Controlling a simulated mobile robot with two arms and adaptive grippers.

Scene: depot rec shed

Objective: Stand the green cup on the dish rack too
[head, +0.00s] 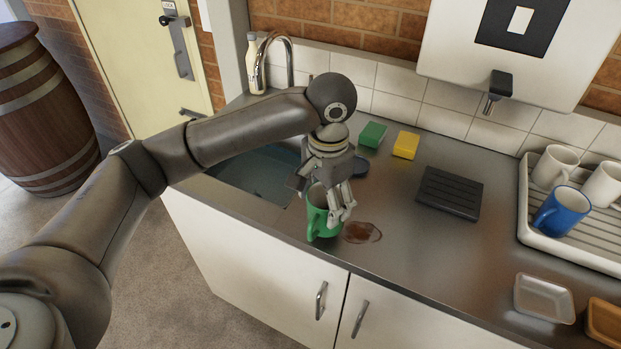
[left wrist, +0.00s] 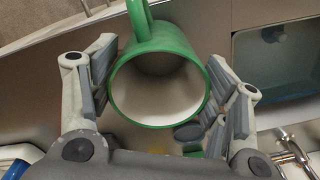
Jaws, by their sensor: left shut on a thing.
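The green cup (head: 315,222) is near the counter's front edge, beside the sink, its handle towards the front. My left gripper (head: 330,203) comes down over it and is shut on it. In the left wrist view the cup (left wrist: 160,118) sits mouth towards the camera, white and empty inside, between the fingers of my left gripper (left wrist: 160,72). I cannot tell whether its base touches the counter. The white dish rack (head: 533,238) at the right holds two white mugs (head: 553,167) (head: 604,184) and a blue mug (head: 562,211). My right gripper is out of view.
A brown spill (head: 364,233) lies right of the cup. A black ridged mat (head: 449,193), a green sponge (head: 373,135) and a yellow sponge (head: 405,145) lie behind. A small white tray (head: 543,298) is in front of the rack. The sink (head: 250,180) is left.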

